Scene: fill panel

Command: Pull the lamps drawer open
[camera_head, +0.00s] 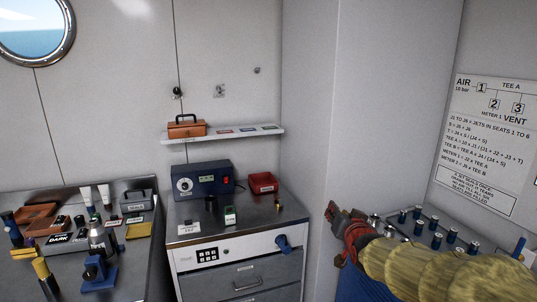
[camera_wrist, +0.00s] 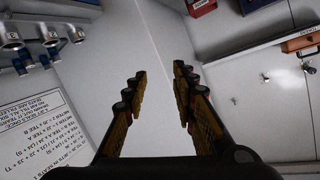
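A white and grey cabinet (camera_head: 187,259) stands in the middle of the head view. Two grey drawer fronts with bar handles show below its top: an upper drawer (camera_head: 225,277) and a lower one cut off by the frame's bottom edge. Both look closed. I cannot read a lamps label on either. My gripper (camera_head: 347,228) is at the right, in front of the pale wall column and apart from the cabinet. In the wrist view my gripper (camera_wrist: 158,78) has its two fingers apart with nothing between them. The drawers are not clear in the wrist view.
A keypad (camera_head: 207,254) and a blue knob (camera_head: 284,244) are on the cabinet's upper front. A blue instrument (camera_head: 203,182) and a red bin (camera_head: 263,183) stand on top. A cluttered bench (camera_head: 130,262) is at left, a rack of cylinders (camera_head: 428,238) at right.

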